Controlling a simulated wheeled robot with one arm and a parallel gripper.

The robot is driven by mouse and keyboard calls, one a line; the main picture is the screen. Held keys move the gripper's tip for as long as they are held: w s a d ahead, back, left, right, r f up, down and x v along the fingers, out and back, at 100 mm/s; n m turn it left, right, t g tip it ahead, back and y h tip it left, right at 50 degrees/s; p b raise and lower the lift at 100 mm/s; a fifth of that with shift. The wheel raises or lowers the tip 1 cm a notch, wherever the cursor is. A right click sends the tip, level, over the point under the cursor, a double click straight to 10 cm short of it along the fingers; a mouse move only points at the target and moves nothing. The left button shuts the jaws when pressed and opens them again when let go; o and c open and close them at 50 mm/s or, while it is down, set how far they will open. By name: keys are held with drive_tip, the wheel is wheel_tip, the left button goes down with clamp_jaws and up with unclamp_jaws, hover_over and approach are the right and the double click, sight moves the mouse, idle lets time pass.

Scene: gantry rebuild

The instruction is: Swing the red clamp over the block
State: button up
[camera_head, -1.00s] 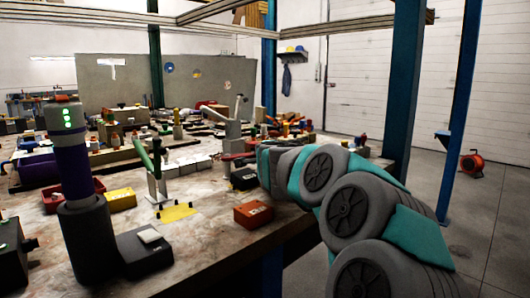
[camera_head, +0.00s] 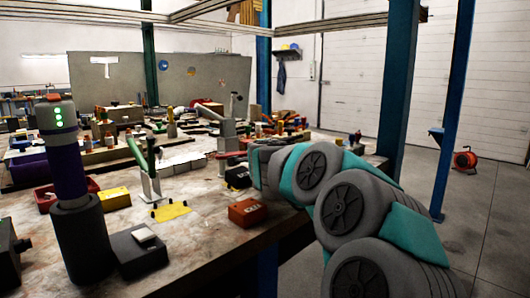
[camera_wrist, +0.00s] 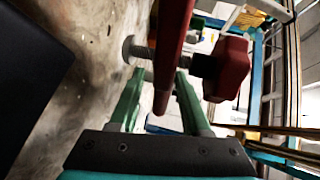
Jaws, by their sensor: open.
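The red clamp (camera_wrist: 174,45) shows large in the wrist view as a long red bar, with a metal bolt (camera_wrist: 138,48) to its left and a thick red part (camera_wrist: 229,72) to its right. My gripper (camera_wrist: 158,78) has two green fingers, apart from each other. The red bar's lower end lies between them in the picture; contact cannot be told. In the head view, a low red piece (camera_head: 224,155), likely this clamp, sits just left of my arm's end. My fingers are hard to make out there. A grey block (camera_head: 228,130) stands behind it; whether it is the task's block is unclear.
A green-handled clamp (camera_head: 137,155) stands upright to the left. A red-orange box (camera_head: 248,212) and a yellow piece (camera_head: 171,211) lie nearer on the bench. A dark cylinder stand (camera_head: 82,238) is front left. A blue post (camera_head: 400,85) rises behind my arm.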

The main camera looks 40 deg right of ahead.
sight(245, 153)
drive_tip(key=shift+v, duration=3.9)
